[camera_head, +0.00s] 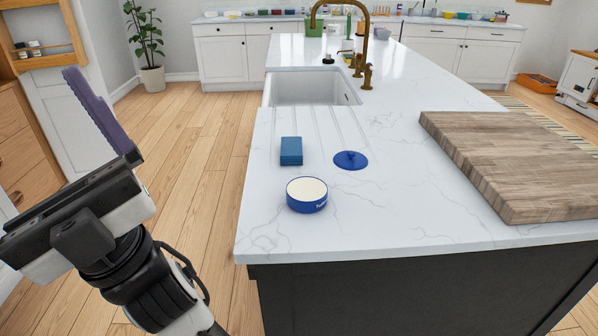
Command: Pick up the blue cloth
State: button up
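A folded blue cloth (291,151), a small flat rectangular block in shape, lies on the white marble island near its left edge, in front of the sink. My gripper (101,113) is at the left of the view, beyond the island's left edge and apart from the cloth. One purple, ridged finger shows, pointing up and to the left. The other finger does not show clearly, so I cannot tell its opening. I see nothing held.
A round blue lid (350,160) lies right of the cloth. A blue-sided bowl (307,194) with a cream inside stands nearer the front edge. A thick wooden board (515,160) covers the right side. The sink (310,88) and brass faucet (364,60) are behind.

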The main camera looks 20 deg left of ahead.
aim_at(290, 152)
jog(key=k+j+z, duration=0.1)
jog(key=j+z, duration=0.25)
jog(key=j, duration=2.55)
jog(key=i, duration=0.95)
